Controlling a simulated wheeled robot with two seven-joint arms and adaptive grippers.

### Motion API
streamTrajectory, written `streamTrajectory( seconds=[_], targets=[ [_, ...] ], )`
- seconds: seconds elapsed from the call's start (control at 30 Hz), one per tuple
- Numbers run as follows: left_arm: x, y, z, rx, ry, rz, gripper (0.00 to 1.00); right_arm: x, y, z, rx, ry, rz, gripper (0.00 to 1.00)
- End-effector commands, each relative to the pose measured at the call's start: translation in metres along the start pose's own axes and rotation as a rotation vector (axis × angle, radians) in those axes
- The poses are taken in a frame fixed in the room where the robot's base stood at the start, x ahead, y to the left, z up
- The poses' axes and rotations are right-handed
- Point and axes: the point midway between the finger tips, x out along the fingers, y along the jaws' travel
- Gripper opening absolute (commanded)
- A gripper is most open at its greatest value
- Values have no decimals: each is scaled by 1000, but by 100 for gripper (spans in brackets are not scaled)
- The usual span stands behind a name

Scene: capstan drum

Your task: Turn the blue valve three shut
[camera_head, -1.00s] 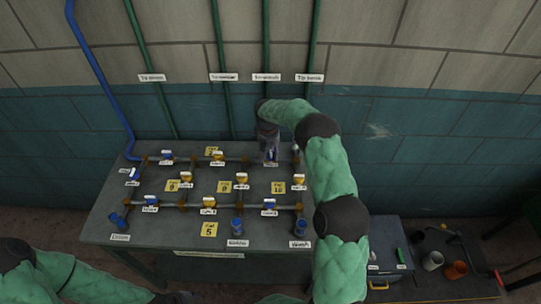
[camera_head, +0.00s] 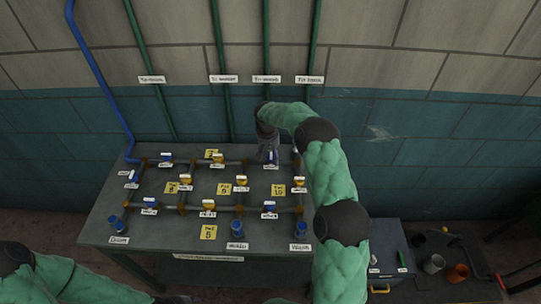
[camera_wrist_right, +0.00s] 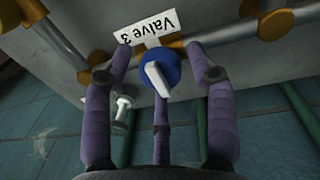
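Valve three is a round blue knob (camera_wrist_right: 162,72) with a white bar handle, under an upside-down "Valve 3" label (camera_wrist_right: 150,27) in the right wrist view. The handle lies slanted, nearly along the view's vertical. My right gripper (camera_wrist_right: 159,55) is open, with two purple-grey fingers on either side of the knob and a visible gap to each; a third finger is below it. In the head view the right gripper (camera_head: 268,149) points down over the blue valve (camera_head: 271,157) at the panel's back right. My left gripper (camera_head: 180,298) is barely visible at the bottom edge.
The grey table (camera_head: 150,228) carries brown-jointed pipes with several blue and yellow valves and yellow tags. A white fitting (camera_wrist_right: 124,103) is beside the left finger in the wrist view. A tiled wall with green pipes stands behind. A toolbox (camera_head: 391,262) is at right.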

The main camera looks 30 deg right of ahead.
Motion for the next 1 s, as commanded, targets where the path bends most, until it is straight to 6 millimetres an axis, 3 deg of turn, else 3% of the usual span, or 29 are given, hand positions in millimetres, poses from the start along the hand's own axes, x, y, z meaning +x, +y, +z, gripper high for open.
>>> streamTrajectory(
  seconds=[0.43,1.0],
  targets=[
    [0,0,0,0,0,0,40,-11,0,-2,0,8,0,63],
    [0,0,0,0,0,0,40,-108,0,-2,1,6,0,63]
  ],
)
